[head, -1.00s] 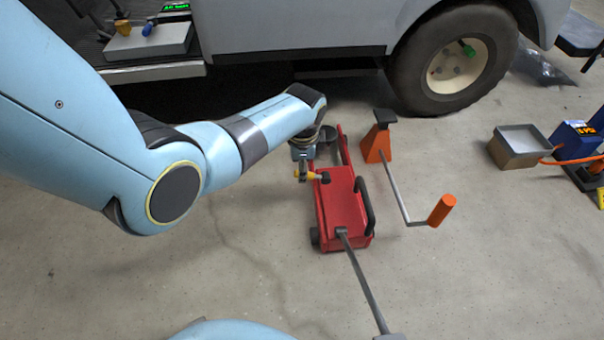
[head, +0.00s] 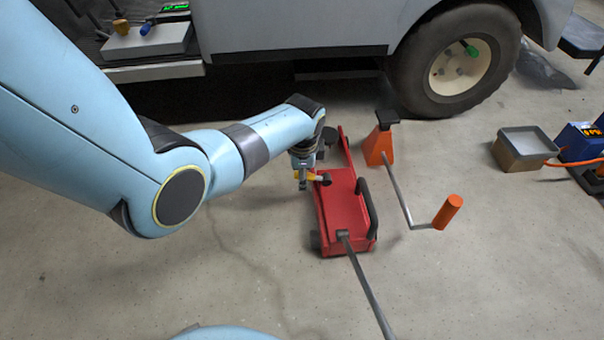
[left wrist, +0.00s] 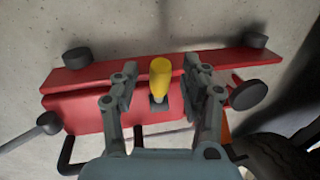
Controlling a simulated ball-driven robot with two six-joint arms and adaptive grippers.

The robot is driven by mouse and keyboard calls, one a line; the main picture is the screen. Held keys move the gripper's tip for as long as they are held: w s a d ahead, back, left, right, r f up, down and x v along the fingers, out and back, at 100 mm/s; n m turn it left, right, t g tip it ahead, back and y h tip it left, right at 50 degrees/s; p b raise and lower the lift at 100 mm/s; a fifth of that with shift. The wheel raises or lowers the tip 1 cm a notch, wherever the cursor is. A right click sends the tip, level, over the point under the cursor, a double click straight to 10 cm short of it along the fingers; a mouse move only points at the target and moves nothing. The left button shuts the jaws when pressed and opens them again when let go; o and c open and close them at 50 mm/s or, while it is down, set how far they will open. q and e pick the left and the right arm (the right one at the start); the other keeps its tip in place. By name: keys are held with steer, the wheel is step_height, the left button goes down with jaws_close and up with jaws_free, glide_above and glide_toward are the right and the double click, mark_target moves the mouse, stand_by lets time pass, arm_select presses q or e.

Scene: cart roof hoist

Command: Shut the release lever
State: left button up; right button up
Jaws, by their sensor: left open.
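The release lever has a yellow grip (head: 312,177) and a dark pivot on top of the red floor jack (head: 345,208). In the head view it points left from the jack's left side. My left gripper (head: 301,180) is at the yellow grip and partly covers it. In the left wrist view, the yellow grip (left wrist: 160,73) stands between the two open fingers (left wrist: 157,84), with a visible gap on each side. The red jack body (left wrist: 85,110) lies below. My right gripper is out of view.
A long grey handle (head: 366,288) runs from the jack towards the front. The vehicle wheel (head: 455,65) stands behind. Floor at front left is clear.

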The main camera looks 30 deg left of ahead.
arm_select(q)
steer(key=shift+c, duration=0.4)
jaws_close()
